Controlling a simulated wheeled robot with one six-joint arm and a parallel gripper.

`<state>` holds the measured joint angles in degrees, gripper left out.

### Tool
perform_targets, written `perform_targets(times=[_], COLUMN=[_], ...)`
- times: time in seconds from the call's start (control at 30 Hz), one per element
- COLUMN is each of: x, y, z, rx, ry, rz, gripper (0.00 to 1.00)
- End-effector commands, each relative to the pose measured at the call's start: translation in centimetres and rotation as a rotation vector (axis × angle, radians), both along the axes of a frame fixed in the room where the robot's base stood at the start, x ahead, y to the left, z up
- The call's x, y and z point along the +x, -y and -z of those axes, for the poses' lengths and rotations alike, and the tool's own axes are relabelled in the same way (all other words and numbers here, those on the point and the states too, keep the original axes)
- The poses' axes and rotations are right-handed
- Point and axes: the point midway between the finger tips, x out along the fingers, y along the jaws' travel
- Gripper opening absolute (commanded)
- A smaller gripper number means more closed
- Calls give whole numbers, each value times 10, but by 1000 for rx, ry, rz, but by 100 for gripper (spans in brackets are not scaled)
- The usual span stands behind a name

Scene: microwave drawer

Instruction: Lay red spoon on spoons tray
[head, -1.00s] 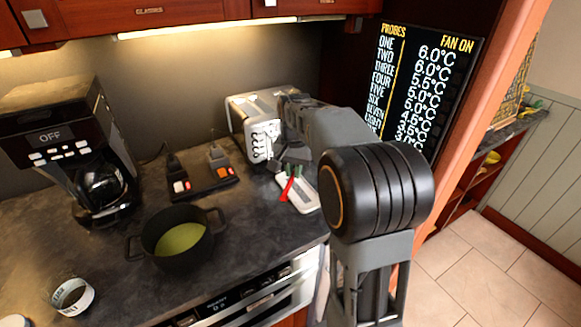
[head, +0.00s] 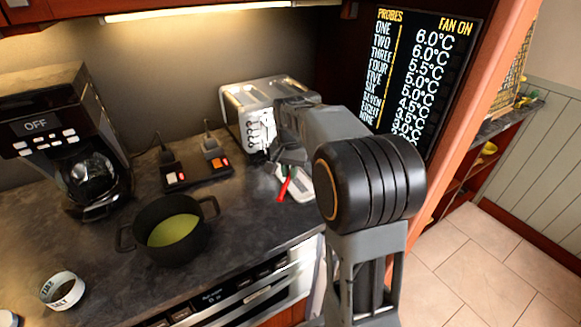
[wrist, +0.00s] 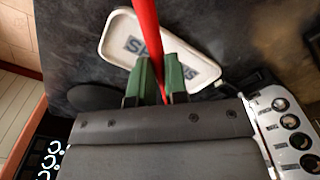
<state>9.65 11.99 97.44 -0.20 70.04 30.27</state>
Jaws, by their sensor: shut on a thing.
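My gripper (wrist: 158,82) is shut on the red spoon (wrist: 147,30), whose handle runs between the green fingers in the wrist view. The spoon also shows in the head view (head: 284,188), just below my gripper (head: 287,168). The spoon passes over the tray's left part there. In the head view the tray (head: 303,192) is partly hidden by my arm. I cannot tell whether the spoon touches the tray.
A toaster (head: 240,100) stands close behind my gripper. A power strip with plugs (head: 196,171), a pot of green soup (head: 172,232) and a coffee maker (head: 65,140) are to the left. A salt container (head: 62,291) is at front left. The counter's front edge is near the tray.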

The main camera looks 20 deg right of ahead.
Motion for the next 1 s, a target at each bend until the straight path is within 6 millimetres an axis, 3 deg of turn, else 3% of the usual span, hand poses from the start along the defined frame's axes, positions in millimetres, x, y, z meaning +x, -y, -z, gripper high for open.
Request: perform_targets(times=[0.1,0.4,0.97,1.0], x=[0,0,0,0], y=[0,0,0,0], z=[15,33,38,38], rx=[0,0,1,1], ry=[-1,0,-1,-1], rz=[0,0,0,0], gripper=[0,0,0,16])
